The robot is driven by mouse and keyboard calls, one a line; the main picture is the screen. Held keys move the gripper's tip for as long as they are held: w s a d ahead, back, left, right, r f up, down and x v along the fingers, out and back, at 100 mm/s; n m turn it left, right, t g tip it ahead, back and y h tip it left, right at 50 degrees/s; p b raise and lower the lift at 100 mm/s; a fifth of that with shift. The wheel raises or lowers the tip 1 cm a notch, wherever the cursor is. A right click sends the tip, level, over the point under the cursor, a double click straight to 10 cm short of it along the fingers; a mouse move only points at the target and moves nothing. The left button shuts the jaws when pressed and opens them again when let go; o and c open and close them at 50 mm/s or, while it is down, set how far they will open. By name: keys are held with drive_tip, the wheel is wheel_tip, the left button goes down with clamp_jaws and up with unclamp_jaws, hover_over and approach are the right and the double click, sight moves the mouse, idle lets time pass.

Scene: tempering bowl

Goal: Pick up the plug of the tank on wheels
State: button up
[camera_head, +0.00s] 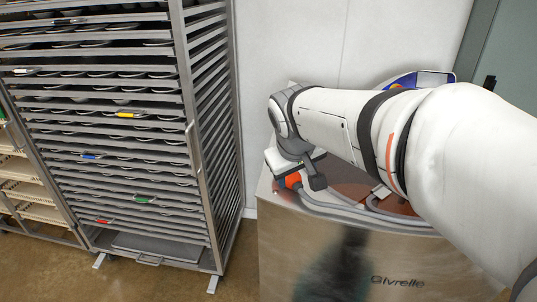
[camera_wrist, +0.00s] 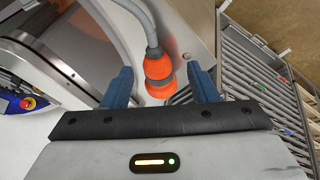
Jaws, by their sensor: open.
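The plug (camera_wrist: 158,75) is orange with a dark band and sits on the end of a grey cable (camera_wrist: 137,12). In the wrist view it lies between the two blue fingers of my open gripper (camera_wrist: 160,88), with gaps on both sides. In the head view the orange plug (camera_head: 291,181) shows beside my gripper (camera_head: 300,180) at the left end of the tank top. The tank (camera_head: 350,250) is a shiny metal body with lettering on its front; its wheels are not in view. Whether the fingers touch the plug cannot be told from the head view.
A tall metal rack (camera_head: 190,120) with many trays stands left of the tank. A control panel with a red button (camera_wrist: 28,103) is on the left in the wrist view. A pale wall (camera_head: 290,40) is behind. Brown floor (camera_head: 235,270) lies between rack and tank.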

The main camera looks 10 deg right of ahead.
sight(292, 176)
drive_tip(key=shift+n, duration=0.4)
drive_tip(key=w+f, duration=0.4)
drive_tip(key=w+d+f+p, duration=0.1)
drive_tip(key=w+f, duration=0.1)
drive_tip(key=shift+w+f, duration=0.25)
drive_tip(key=shift+t, duration=0.3)
drive_tip(key=shift+c, duration=0.3)
drive_tip(key=c, duration=0.7)
drive_tip(key=shift+o, duration=0.2)
drive_tip(key=shift+r, duration=0.1)
